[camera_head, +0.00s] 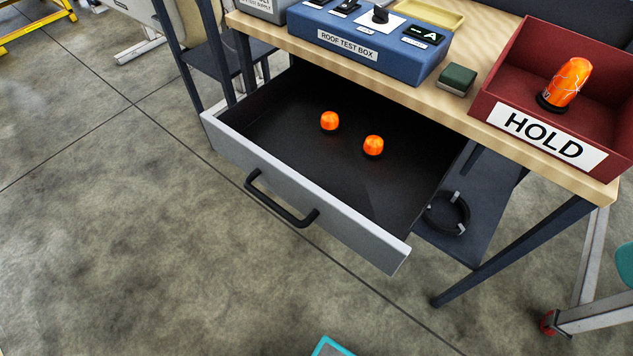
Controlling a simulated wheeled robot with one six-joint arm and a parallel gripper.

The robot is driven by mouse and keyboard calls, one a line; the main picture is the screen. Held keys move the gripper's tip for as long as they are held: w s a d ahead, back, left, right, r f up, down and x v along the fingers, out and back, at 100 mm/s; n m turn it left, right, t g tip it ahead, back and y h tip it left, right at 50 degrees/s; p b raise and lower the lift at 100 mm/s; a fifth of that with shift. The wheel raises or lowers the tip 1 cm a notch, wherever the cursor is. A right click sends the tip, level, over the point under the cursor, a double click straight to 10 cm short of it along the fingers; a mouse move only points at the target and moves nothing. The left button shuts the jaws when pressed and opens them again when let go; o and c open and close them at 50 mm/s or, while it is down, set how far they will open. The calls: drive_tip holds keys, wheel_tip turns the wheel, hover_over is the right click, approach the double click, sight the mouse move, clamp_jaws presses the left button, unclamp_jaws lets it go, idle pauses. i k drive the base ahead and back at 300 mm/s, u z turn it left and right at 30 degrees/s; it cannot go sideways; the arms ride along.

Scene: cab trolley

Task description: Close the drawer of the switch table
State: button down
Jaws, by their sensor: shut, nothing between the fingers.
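The drawer (300,194) of the switch table (335,47) stands pulled well out below the wooden top. Its grey front has a black bar handle (279,200) and faces the lower left. Two small orange beacons, one on the left (330,121) and one on the right (373,145), stand on the dark drawer floor. My gripper does not show in this view, so its place relative to the drawer cannot be seen.
On the tabletop are a blue roof test box (365,52), a green block (456,79) and a red HOLD bin (545,130) with a cracked orange beacon (566,84). A black ring (447,213) lies on the lower shelf.

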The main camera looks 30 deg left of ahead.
sight(273, 135)
drive_tip(key=z, duration=0.15)
drive_tip(key=k, duration=0.8)
drive_tip(key=u, duration=1.65)
drive_tip(key=i, duration=0.5)
drive_tip(key=u, duration=0.05)
